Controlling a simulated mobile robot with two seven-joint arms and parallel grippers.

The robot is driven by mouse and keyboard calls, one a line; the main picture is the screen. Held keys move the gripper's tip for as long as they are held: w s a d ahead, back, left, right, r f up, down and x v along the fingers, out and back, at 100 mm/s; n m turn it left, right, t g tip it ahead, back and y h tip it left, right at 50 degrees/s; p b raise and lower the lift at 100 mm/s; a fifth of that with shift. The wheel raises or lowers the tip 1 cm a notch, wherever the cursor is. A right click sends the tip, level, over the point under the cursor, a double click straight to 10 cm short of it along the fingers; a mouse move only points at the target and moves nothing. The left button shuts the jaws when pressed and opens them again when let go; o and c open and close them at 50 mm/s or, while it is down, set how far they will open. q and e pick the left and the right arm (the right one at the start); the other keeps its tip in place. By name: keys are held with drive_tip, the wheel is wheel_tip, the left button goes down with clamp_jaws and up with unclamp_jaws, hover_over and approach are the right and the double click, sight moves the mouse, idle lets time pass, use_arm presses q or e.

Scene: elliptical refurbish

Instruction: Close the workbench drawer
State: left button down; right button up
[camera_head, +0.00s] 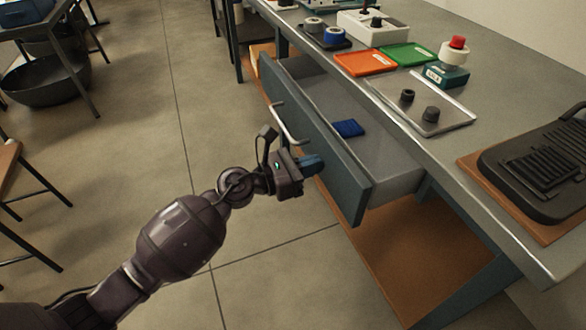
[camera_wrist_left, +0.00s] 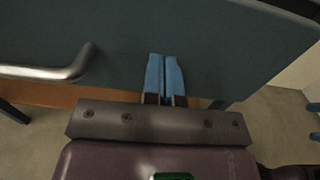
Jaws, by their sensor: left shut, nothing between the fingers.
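The workbench drawer (camera_head: 330,150) is pulled out from under the bench top in the head view, with a dark blue-grey front and a metal bar handle (camera_head: 286,127). A small blue item (camera_head: 348,128) lies inside it. My left gripper (camera_head: 313,164) is at the outer face of the drawer front, right of the handle. In the left wrist view its two blue fingers (camera_wrist_left: 164,78) are together with nothing between them, pointing at the drawer front (camera_wrist_left: 220,45). The handle (camera_wrist_left: 60,70) is to their left. Whether the fingertips touch the panel I cannot tell. My right gripper does not show.
The bench top (camera_head: 400,90) holds orange (camera_head: 365,62) and green (camera_head: 408,54) trays, a metal plate (camera_head: 425,112) with dark knobs and a black device (camera_head: 540,160). A wooden lower shelf (camera_head: 420,260) is below.

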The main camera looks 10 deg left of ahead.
sight(367, 160)
use_arm(q)
drive_tip(key=x, duration=1.3)
drive_tip(key=shift+f+b, duration=0.1)
drive_tip(key=shift+b, duration=0.3)
drive_tip(key=shift+w+d, duration=0.45)
drive_tip(key=shift+d, duration=0.1)
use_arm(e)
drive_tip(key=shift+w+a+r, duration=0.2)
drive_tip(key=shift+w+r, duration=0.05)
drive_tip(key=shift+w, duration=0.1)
use_arm(q)
drive_tip(key=shift+r, duration=0.25)
drive_tip(key=shift+d+r, duration=0.1)
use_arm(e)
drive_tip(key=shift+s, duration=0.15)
